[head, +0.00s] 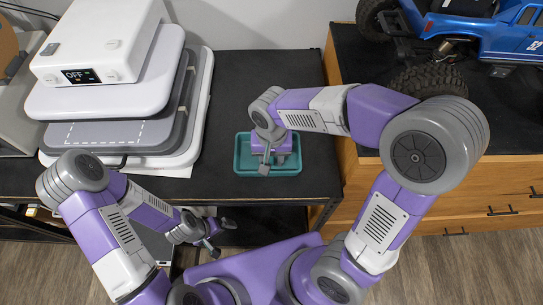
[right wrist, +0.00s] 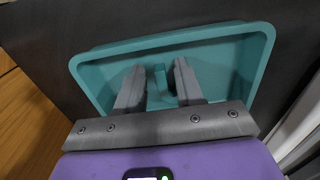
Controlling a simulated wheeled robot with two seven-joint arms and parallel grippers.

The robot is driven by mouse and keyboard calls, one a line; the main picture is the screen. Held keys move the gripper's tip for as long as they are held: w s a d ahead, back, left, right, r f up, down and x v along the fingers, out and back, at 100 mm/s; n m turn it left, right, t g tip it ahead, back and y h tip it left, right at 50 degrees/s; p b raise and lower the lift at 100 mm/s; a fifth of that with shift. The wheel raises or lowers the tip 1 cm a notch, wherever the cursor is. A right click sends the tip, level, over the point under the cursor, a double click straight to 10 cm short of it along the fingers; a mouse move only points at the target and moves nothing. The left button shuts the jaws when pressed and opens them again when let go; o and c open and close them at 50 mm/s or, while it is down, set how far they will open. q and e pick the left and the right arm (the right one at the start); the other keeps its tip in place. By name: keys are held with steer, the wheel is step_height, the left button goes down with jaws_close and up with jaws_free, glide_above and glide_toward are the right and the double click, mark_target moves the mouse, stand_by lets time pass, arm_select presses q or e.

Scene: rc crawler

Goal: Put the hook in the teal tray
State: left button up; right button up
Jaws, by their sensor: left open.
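The teal tray (head: 237,160) lies on the black worktop near its front right corner. My right gripper (head: 268,160) is over the tray, pointing down, and covers much of its inside in the head view. In the right wrist view the tray (right wrist: 105,58) surrounds the fingertips of the right gripper (right wrist: 160,72). My left gripper (head: 221,238) is open and empty, low in front of the worktop's edge.
A white and grey machine (head: 100,45) with a display reading OFF stands on the left of the worktop. A blue RC crawler (head: 490,35) is on the right bench above wooden drawers (head: 490,190). The worktop (head: 260,75) behind the tray is clear.

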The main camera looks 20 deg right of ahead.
mark_target(272, 161)
step_height(272, 161, up, 12)
steer(key=p, duration=0.3)
steer(key=shift+r, duration=0.2)
stand_by(0.5)
